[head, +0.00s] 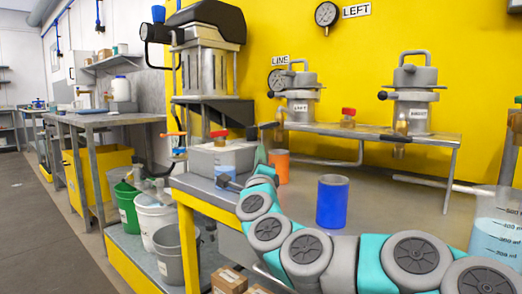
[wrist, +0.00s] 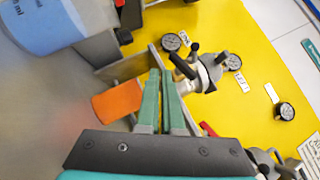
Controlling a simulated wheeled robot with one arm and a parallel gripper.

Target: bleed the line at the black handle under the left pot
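The left pot (head: 300,104), a grey lidded vessel labelled LEFT, stands on the metal shelf by the yellow wall. A black knob (head: 271,94) sits at its left side, with a small brass-coloured fitting (head: 279,116) below. In the tilted wrist view a metal pot (wrist: 207,76) shows with a black handle (wrist: 183,67) beside it; I cannot tell for certain which handle this is. My gripper (head: 260,157) is in front of and below the left pot, apart from it. Its green fingers in the wrist view (wrist: 161,72) are close together with a thin gap, holding nothing.
An orange cup (head: 279,166) stands close to my gripper. A blue cup (head: 332,201) and a clear beaker (head: 496,228) stand on the bench. The right pot (head: 411,107) and a red handle (head: 349,112) are further right. A LINE gauge (head: 277,79) hangs behind the left pot.

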